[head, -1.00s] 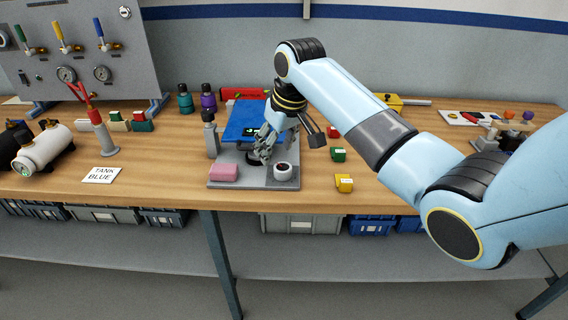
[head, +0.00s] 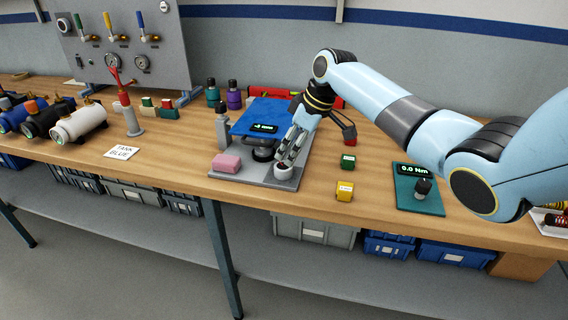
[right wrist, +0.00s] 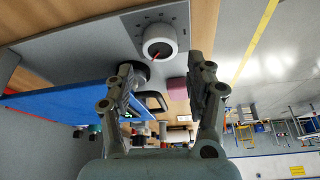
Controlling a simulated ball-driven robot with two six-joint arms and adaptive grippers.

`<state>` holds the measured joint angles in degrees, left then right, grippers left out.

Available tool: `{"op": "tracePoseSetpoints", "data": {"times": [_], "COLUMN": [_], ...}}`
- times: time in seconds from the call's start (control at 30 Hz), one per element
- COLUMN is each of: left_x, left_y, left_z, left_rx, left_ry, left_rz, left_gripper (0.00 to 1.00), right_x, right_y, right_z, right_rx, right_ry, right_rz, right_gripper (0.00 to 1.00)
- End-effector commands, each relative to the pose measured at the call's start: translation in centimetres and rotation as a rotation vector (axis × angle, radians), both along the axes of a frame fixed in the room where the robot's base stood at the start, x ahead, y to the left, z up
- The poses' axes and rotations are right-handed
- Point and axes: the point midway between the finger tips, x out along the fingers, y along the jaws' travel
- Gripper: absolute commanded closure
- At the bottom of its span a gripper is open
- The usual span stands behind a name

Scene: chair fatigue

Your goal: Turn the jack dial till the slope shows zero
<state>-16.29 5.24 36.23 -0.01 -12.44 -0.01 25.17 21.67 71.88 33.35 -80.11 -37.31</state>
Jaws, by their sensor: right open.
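A blue tilting plate (head: 253,113) with a small green-lit display (head: 264,128) stands on a grey base (head: 238,176); its reading is too small to tell. A dark round jack part (head: 264,153) sits under the plate's front edge. The white round dial (head: 283,174) is at the base's front right corner; in the right wrist view the dial (right wrist: 160,32) shows a red pointer. My right gripper (head: 286,160) points down over the dial. In the wrist view its open fingers (right wrist: 161,65) are spread towards both sides of the dial; contact cannot be told. My left gripper is not in view.
A pink block (head: 226,163) lies on the base left of the dial. A green block (head: 347,161) and a yellow block (head: 345,191) stand to the right. A teal torque tester (head: 418,190) reads 0.0 Nm. Tanks (head: 78,121) stand at left.

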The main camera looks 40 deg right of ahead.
Motion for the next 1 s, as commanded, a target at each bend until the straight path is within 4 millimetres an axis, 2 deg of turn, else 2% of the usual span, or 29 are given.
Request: {"op": "tracePoseSetpoints", "data": {"times": [0.1, 0.3, 0.47, 0.7, 1.0], "left_x": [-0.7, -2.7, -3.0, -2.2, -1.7], "left_y": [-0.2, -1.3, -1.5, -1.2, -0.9], "left_z": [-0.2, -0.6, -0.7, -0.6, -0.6], "left_rx": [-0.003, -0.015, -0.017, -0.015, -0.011], "left_ry": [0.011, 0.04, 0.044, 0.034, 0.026], "left_rz": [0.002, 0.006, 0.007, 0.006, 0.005], "left_gripper": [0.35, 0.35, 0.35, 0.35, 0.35], "right_x": [0.8, 1.7, 1.9, 1.9, 1.9], "right_y": [0.6, 1.0, 1.2, 1.2, 1.2], "right_z": [-2.3, -4.8, -5.5, -5.5, -5.5], "right_rx": [0.003, 0.0, -0.001, -0.001, -0.001], "right_ry": [0.003, 0.001, 0.0, -0.001, 0.0], "right_rz": [-0.002, -0.001, 0.0, 0.001, 0.0], "right_gripper": [0.45, 0.45, 0.45, 0.46, 0.86]}}
